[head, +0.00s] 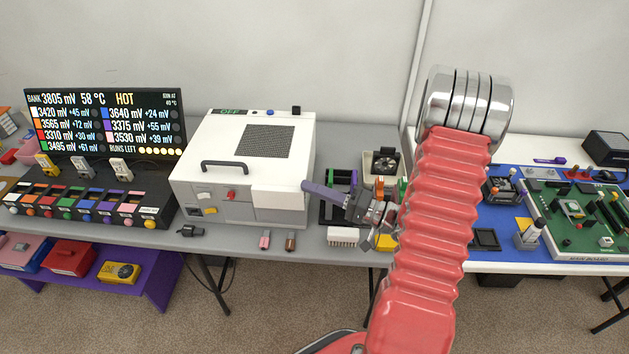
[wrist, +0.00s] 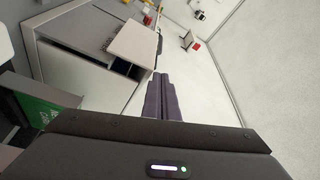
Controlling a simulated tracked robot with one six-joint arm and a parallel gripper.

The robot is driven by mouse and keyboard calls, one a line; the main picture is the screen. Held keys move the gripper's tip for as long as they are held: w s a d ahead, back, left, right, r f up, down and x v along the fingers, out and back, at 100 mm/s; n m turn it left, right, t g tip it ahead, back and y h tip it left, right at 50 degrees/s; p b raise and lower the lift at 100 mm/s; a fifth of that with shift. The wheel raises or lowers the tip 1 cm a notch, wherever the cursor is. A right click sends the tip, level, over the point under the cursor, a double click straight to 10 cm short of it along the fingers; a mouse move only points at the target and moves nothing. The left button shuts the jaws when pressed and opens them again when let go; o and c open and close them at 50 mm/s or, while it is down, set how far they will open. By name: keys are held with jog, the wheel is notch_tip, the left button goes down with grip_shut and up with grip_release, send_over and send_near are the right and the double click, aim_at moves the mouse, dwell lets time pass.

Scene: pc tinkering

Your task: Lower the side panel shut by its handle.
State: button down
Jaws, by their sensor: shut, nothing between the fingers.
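The white case (head: 240,209) stands on the grey bench in the head view. Its top panel (head: 216,140) carries a dark mesh grille and appears to lie flat on the case. A dark bar handle (head: 225,166) stands up near the panel's front left. My gripper (head: 306,186) is shut and empty, its purple fingers pointing left at the case's front right corner. I cannot tell whether they touch it. In the wrist view the closed fingers (wrist: 157,80) lie together beside the white case (wrist: 82,71). The handle is not clearly identifiable there.
A white block (head: 280,199) juts from the case front. A display (head: 105,122) and battery rack (head: 85,200) stand left. A blue mat with a green main board (head: 580,225) lies far right.

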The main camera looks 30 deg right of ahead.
jog(key=s+d, duration=0.5)
jog(key=d, duration=0.2)
jog(key=shift+s+d+r, duration=0.25)
jog(key=shift+d+r, duration=0.05)
jog(key=shift+d, duration=0.05)
dwell(0.6)
dwell(0.6)
